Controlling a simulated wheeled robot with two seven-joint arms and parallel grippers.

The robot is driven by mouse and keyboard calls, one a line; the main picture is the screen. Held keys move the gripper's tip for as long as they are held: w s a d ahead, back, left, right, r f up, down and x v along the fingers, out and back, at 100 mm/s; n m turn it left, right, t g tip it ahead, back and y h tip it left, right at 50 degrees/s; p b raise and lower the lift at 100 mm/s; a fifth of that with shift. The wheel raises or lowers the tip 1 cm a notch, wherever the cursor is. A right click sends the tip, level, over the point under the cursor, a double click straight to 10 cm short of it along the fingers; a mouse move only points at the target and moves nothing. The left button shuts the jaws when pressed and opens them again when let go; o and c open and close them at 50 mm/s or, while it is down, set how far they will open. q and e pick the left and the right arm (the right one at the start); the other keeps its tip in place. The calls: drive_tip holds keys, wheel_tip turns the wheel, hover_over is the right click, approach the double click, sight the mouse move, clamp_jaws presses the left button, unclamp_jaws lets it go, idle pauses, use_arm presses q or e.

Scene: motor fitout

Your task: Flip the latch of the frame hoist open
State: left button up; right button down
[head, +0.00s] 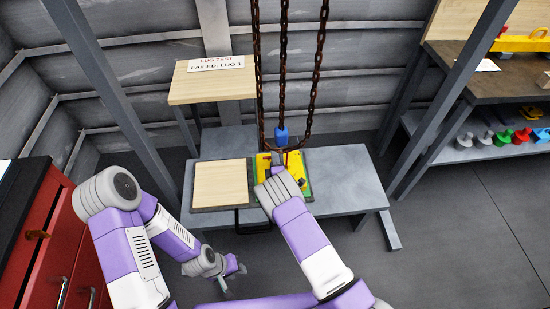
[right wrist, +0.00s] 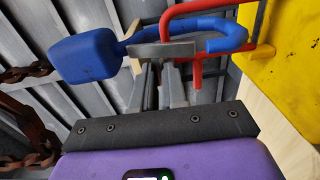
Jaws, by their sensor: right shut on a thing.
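The frame hoist's blue hook (head: 281,137) hangs from rusty chains over the bench. In the right wrist view the blue hook (right wrist: 215,38) curves around a red bar (right wrist: 197,72), with its blue block (right wrist: 86,56) at the left. A grey latch plate (right wrist: 160,50) lies across the hook's mouth. My right gripper (right wrist: 168,68) is shut on the latch plate, its fingers just below the plate in that view. In the head view my right arm hides much of this spot. My left gripper (head: 230,280) hangs low in front of the bench, empty; its finger gap is unclear.
A yellow part (head: 263,168) sits on the grey bench (head: 345,180) below the hook, beside a wooden board (head: 220,183). A raised wooden shelf (head: 212,82) bears a "failed lug 1" sign. A red cabinet (head: 50,235) stands left; a shelf bench (head: 510,85) stands right.

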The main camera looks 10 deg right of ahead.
drive_tip(key=shift+r, duration=0.1)
drive_tip(key=shift+s+r+g+p, duration=0.2)
drive_tip(key=shift+r+g+p, duration=0.1)
drive_tip(key=shift+g+p, duration=0.8)
drive_tip(key=shift+s+r+g+p, duration=0.15)
drive_tip(key=shift+r+g+p, duration=0.2)
drive_tip(key=shift+g+p, duration=0.7)
drive_tip(key=shift+s+r+g+p, duration=0.2)
drive_tip(key=shift+r+g+p, duration=0.1)
drive_tip(key=shift+g+p, duration=0.8)
drive_tip(key=shift+g, duration=0.35)
drive_tip(key=c, duration=1.2)
unclamp_jaws()
drive_tip(key=shift+o, duration=0.2)
drive_tip(key=shift+s+r, duration=0.1)
